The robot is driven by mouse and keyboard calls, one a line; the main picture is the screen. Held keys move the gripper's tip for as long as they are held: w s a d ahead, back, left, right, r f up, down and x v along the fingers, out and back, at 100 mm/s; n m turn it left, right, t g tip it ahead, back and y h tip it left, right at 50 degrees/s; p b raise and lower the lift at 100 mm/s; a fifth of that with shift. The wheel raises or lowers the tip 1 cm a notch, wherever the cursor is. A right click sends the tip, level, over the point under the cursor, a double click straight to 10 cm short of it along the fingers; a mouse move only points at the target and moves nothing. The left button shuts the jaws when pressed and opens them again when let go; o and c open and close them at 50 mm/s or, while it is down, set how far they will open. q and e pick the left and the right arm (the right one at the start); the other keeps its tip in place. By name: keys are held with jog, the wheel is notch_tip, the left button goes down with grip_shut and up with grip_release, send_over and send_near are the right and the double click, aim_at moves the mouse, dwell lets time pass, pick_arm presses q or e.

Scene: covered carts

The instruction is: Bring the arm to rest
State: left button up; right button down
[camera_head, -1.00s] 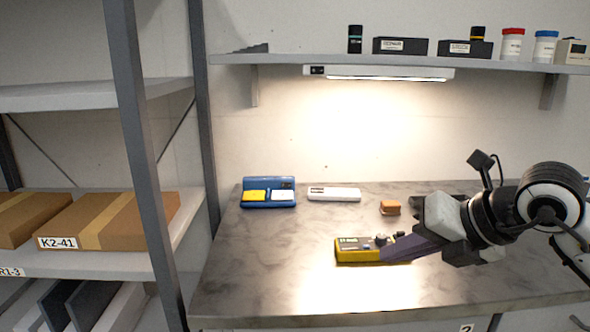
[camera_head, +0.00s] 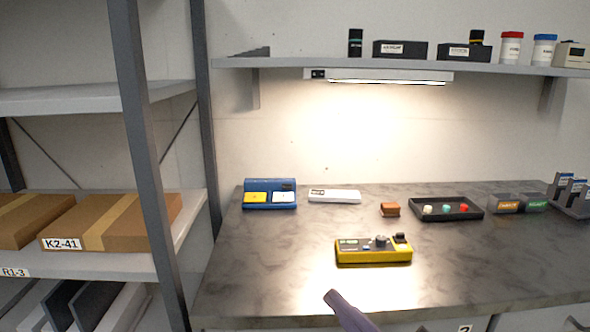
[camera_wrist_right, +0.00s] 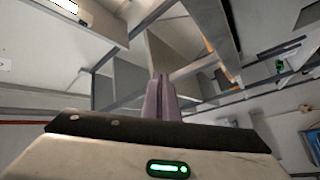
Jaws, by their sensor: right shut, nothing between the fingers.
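My right gripper (camera_head: 335,297) shows at the bottom of the head view as purple-grey fingers in front of the bench's front edge. In the right wrist view its fingers (camera_wrist_right: 160,90) are together with nothing between them, and they point toward shelving and the room. The gripper is apart from everything on the bench. A yellow device (camera_head: 372,251) with a dark knob lies on the bench beyond the fingertips. My left gripper is not in view.
The grey bench (camera_head: 280,270) holds a blue case (camera_head: 270,186), a white device (camera_head: 335,196), a brown block (camera_head: 390,209), a black tray (camera_head: 478,213) and small bins (camera_head: 518,203). A shelf rack (camera_head: 140,150) stands at left. A wall shelf (camera_head: 400,66) runs above. The bench's front is clear.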

jog(key=s+d+f+m+h, duration=0.2)
jog(key=d+f+m+h, duration=0.3)
jog(key=f, duration=0.4)
jog(key=s+d+f+m+h, duration=0.2)
jog(key=f+m+h, duration=0.35)
jog(key=f, duration=0.35)
jog(key=s+d+f+m+g+h, duration=0.1)
jog(key=s+f+m+g, duration=0.4)
jog(key=s+f, duration=1)
notch_tip(320, 180, down, 2)
jog(key=g, duration=0.2)
jog(key=shift+s+d+g, duration=0.15)
jog(key=shift+g, duration=0.15)
jog(key=shift+h, duration=0.25)
